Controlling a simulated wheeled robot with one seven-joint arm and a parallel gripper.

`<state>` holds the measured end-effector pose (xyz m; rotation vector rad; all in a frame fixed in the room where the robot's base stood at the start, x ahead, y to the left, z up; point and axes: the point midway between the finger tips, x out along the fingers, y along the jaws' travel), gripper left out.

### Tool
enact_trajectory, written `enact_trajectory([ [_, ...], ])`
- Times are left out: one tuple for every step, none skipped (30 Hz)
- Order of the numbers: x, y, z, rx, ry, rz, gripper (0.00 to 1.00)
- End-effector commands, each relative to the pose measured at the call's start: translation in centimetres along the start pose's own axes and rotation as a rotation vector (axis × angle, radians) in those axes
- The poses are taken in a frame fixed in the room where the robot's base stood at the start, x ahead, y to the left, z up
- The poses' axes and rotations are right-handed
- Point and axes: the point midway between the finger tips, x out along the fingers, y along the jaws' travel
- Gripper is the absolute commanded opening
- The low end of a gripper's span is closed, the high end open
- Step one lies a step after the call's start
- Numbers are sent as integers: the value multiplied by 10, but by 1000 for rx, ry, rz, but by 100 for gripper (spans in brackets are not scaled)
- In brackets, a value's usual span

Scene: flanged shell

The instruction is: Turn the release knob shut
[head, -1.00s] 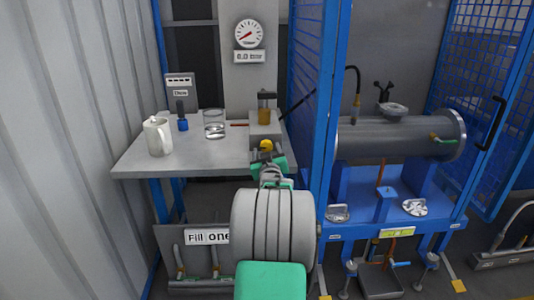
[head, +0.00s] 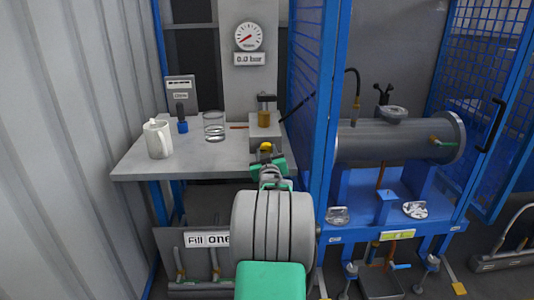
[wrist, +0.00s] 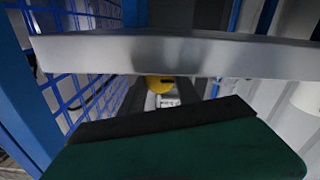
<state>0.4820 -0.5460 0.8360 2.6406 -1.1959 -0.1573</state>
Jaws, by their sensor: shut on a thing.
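The yellow release knob (head: 266,147) sits on the front of a grey block (head: 265,128) at the table's right edge. My gripper (head: 266,157), with green fingers, is at the knob from the front and is shut on it. The fingers hide the lower part of the knob in the head view. In the wrist view the yellow knob (wrist: 160,84) shows mid-picture, beyond a green finger with a dark pad (wrist: 165,120). The exact contact is hidden there. A round gauge (head: 248,37) hangs above, over a pressure readout (head: 249,59).
The grey table (head: 200,161) carries a white jug (head: 157,139), a glass (head: 213,126) and a small blue-based item (head: 182,125). A blue mesh frame (head: 325,130) stands close to the right of my arm. Beyond it lies a grey cylinder (head: 395,141).

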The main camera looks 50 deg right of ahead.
Motion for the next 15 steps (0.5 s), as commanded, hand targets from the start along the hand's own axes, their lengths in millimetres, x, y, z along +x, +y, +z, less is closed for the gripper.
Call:
enact_trajectory([
  [0, -1, 0, 0, -1, -1, 1],
  [0, -1, 0, 0, -1, -1, 0],
  [2, 2, 1, 1, -1, 0, 0],
  [1, 1, 1, 1, 0, 0, 0],
  [1, 1, 0, 1, 0, -1, 0],
  [1, 0, 0, 3, 0, 0, 0],
  [0, 0, 1, 6, 0, 0, 0],
  [0, 0, 1, 9, 0, 0, 0],
  [0, 0, 1, 16, 0, 0, 0],
  [0, 0, 1, 22, 0, 0, 0],
  [0, 0, 1, 30, 0, 0, 0],
  [0, 0, 1, 42, 0, 0, 0],
  [0, 0, 2, 54, 0, 0, 0],
  [0, 0, 2, 66, 0, 0, 0],
  [0, -1, 2, 87, 1, 0, 0],
])
